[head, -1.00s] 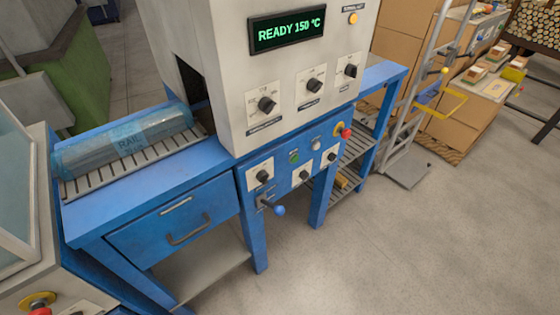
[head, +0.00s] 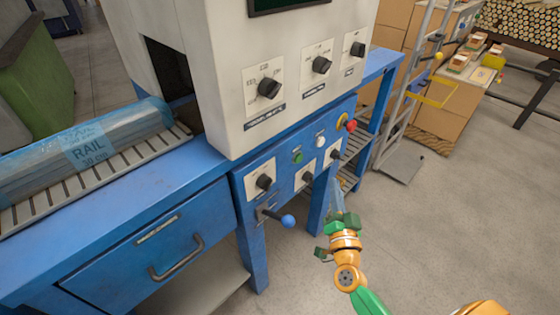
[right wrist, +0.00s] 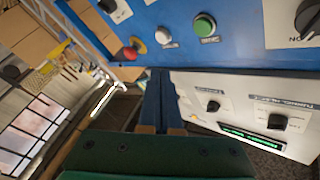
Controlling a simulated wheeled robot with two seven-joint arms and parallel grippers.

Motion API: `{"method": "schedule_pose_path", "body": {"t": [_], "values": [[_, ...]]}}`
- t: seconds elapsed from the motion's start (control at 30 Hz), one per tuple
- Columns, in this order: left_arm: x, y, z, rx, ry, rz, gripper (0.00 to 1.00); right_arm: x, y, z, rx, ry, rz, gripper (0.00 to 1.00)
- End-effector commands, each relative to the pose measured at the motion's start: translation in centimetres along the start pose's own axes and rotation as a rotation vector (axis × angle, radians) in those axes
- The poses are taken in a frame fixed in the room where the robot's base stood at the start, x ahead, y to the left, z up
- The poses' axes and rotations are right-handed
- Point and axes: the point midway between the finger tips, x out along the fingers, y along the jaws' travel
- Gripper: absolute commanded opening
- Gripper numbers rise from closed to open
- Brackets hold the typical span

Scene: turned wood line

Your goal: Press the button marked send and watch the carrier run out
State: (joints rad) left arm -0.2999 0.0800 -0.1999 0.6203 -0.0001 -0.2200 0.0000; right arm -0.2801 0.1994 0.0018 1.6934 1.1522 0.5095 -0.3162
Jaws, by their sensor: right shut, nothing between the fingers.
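The blue control panel (head: 280,183) under the grey machine housing carries a green button (head: 297,157) and a white button (head: 320,141). The right wrist view shows the green button (right wrist: 204,25) and white button (right wrist: 163,36) too; I cannot read their labels, so I cannot tell which is marked send. My right gripper (head: 337,187) is shut and empty, in front of the panel's right part, below the white button. Its closed fingers (right wrist: 160,100) look apart from both buttons. I cannot identify the carrier. My left gripper is not in view.
A red mushroom button (head: 351,126) sits on the panel's right end. Black knobs (head: 263,182) and a blue-tipped lever (head: 288,221) stick out below. A wrapped bundle marked RAIL (head: 85,150) lies on rollers at the left. The floor (head: 450,240) at the right is clear.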

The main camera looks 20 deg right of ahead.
Motion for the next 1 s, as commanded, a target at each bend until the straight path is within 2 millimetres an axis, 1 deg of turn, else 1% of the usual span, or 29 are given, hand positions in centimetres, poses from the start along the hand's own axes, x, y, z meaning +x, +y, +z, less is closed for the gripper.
{"method": "schedule_pose_path", "body": {"t": [0.17,0.33,0.43,0.83,1.0], "values": [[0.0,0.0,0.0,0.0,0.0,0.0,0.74,0.1,-0.1,-0.4,0.007,0.012,0.001,0.0],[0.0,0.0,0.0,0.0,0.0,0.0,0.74,0.1,-0.1,-0.3,0.007,0.01,0.001,0.0],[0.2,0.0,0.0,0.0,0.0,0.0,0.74,0.4,-0.3,0.0,0.008,0.01,0.001,0.0],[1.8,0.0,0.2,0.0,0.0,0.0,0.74,4.4,-3.1,3.0,0.009,0.009,0.0,0.0],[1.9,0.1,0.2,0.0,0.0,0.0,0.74,5.7,-4.1,3.8,0.007,0.009,0.001,0.0]]}}
